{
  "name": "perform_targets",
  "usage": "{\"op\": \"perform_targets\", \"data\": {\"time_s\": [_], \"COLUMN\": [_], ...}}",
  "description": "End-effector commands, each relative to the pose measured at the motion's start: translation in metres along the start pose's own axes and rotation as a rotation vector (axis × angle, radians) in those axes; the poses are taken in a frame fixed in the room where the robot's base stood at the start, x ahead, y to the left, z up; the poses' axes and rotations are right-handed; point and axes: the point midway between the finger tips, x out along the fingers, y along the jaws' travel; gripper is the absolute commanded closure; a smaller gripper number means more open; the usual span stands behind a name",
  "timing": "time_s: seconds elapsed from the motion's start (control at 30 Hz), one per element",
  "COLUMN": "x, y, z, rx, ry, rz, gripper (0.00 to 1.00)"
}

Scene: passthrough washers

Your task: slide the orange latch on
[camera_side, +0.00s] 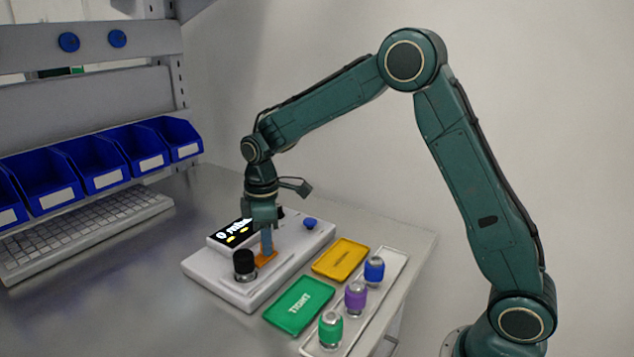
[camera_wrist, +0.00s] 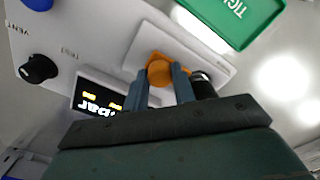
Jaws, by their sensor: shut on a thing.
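The orange latch (camera_side: 266,259) sits on top of the white test device (camera_side: 290,262), beside a black cylinder. In the wrist view the latch (camera_wrist: 160,70) shows a round orange knob on an orange plate. My gripper (camera_side: 267,254) points down at the device in the side view. In the wrist view its two blue-grey fingers (camera_wrist: 160,82) stand on either side of the orange knob, shut on it. The foot of the latch is partly hidden by the fingers in the side view.
A black cylinder (camera_side: 244,264) stands close left of the latch. The device carries a lit display (camera_side: 233,232) and a blue knob (camera_side: 310,223). A green TIGHT tray (camera_side: 299,305), a yellow tray (camera_side: 341,258) and a rack (camera_side: 389,275) with three coloured pieces lie to the right.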

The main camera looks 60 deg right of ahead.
Motion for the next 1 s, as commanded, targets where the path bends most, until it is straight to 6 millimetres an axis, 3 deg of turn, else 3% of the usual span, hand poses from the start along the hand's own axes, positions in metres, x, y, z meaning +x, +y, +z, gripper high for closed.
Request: {"op": "perform_targets", "data": {"time_s": [0.1,0.4,0.43,0.53,1.0], "x": [-0.0007,-0.001,-0.001,-0.0009,-0.0063], "y": [-0.0088,-0.0116,-0.0118,-0.0115,-0.0099], "z": [-0.0092,-0.012,-0.0121,-0.0118,-0.0108], "rx": [-0.003,-0.006,-0.007,-0.006,-0.001], "ry": [0.001,0.003,0.003,0.003,0.003], "rz": [0.001,0.0,-0.001,0.0,0.002], "gripper": [1.0,1.0,0.7,0.51,0.51]}}
